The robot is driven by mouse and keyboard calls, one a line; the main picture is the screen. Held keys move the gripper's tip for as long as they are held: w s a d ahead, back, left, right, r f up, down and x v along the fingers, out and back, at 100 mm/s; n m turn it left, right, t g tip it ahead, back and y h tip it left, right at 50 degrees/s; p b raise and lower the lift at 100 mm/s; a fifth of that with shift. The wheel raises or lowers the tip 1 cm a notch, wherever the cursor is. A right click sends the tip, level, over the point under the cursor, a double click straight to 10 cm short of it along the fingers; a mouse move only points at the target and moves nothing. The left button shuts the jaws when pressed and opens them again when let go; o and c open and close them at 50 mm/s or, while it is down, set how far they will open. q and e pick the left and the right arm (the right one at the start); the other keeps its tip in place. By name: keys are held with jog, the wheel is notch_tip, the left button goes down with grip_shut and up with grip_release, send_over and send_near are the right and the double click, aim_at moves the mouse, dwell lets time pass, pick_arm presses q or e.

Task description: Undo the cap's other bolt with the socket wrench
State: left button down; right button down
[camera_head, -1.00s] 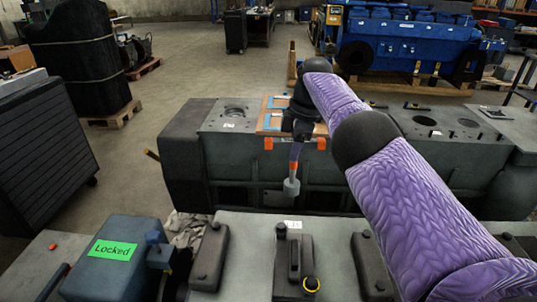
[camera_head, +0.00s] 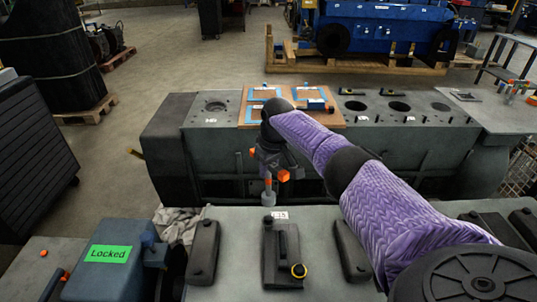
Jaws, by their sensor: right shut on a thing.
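The cap is a dark block (camera_head: 283,257) on the grey engine top in front of me. A bolt head (camera_head: 268,217) stands at its far left end. My right gripper (camera_head: 271,165) is shut on the socket wrench, whose grey socket (camera_head: 268,198) points down, upright, beyond the far bolt in the picture. I cannot tell whether it touches anything. The gripper and arm hide part of the wrench. My left gripper is out of view.
Similar dark caps (camera_head: 204,252) stand on either side. A blue-grey box labelled "Locked" (camera_head: 105,280) stands at the left. Behind is a grey engine block (camera_head: 215,150) bearing a wooden board (camera_head: 335,119) with blue outlines. Open floor lies beyond at the left.

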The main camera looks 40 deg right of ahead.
aim_at(271, 193)
jog(key=m, duration=0.4)
jog(key=shift+f+h, duration=0.4)
jog(key=m+b, duration=0.1)
jog(key=m, duration=0.1)
jog(key=f+m+b, duration=0.1)
jog(key=m, duration=0.1)
jog(key=shift+m+g+h, duration=0.3)
jog(key=m+p, duration=0.2)
jog(key=shift+r+m, duration=0.35)
jog(key=shift+m, duration=0.05)
jog(key=m, duration=0.1)
jog(key=f+m, duration=0.1)
jog(key=shift+m+g+h, duration=0.3)
jog(key=shift+m+g, duration=0.1)
notch_tip(271, 193, down, 2)
jog(key=m+g+b, duration=0.1)
jog(key=m+b, duration=0.4)
jog(key=shift+f, duration=0.2)
jog(key=shift+f+b, duration=0.7)
